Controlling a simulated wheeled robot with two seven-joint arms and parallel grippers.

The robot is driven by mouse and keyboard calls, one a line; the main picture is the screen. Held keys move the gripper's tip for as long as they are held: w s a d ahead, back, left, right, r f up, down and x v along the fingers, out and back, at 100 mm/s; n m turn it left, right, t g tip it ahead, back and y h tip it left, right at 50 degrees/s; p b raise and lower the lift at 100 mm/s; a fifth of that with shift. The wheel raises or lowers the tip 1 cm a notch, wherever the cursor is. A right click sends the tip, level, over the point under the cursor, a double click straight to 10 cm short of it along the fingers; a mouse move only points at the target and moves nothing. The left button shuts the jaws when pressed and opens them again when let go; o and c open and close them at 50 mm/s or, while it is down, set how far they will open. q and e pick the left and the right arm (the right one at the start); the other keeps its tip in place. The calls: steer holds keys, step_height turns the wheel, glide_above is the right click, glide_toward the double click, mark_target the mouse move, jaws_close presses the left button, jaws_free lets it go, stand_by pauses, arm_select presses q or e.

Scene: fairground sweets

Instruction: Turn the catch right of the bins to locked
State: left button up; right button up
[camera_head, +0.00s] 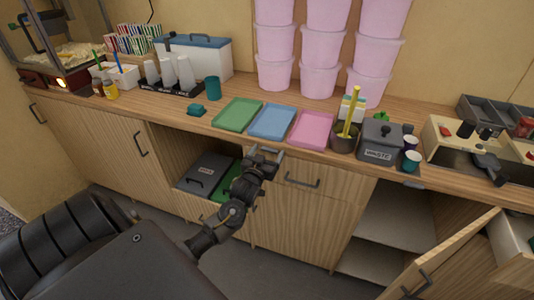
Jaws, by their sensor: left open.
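A grey lidded bin (205,171) and a green-lidded bin (224,193) sit in the open compartment under the counter, left of centre. I cannot make out a catch right of the bins; my left gripper and forearm cover part of that area. My left gripper (265,155) is open, in front of the cabinet edge just right of the bins and below the counter's front edge. I cannot tell whether it touches anything. My right gripper is not in view.
A drawer with a dark handle (302,182) is right of my gripper. An open cabinet door (445,262) sticks out at lower right. Green (238,114), blue (272,121) and pink (311,129) trays and a waste box (380,140) stand on the counter above.

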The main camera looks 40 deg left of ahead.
arm_select(q)
steer(key=c, duration=1)
steer(key=m+p, duration=0.2)
steer(key=m, duration=0.1)
steer(key=shift+f+m, duration=0.15)
steer(key=shift+m, duration=0.15)
steer(key=shift+s+a+f+m+p, duration=0.1)
steer(key=shift+a+f+m+p, duration=0.2)
steer(key=shift+m+p, duration=1.35)
steer(key=shift+s+a+f+m+p, duration=0.15)
steer(key=shift+f+m+p, duration=0.15)
steer(key=shift+m, duration=2.8)
steer(key=shift+w+a+f+m+p, duration=0.1)
steer(key=shift+a+f+m+p, duration=0.2)
steer(key=shift+m+p, duration=1.35)
steer(key=shift+s+m+b, duration=0.1)
steer(key=shift+m+b, duration=0.6)
steer(key=shift+m, duration=0.2)
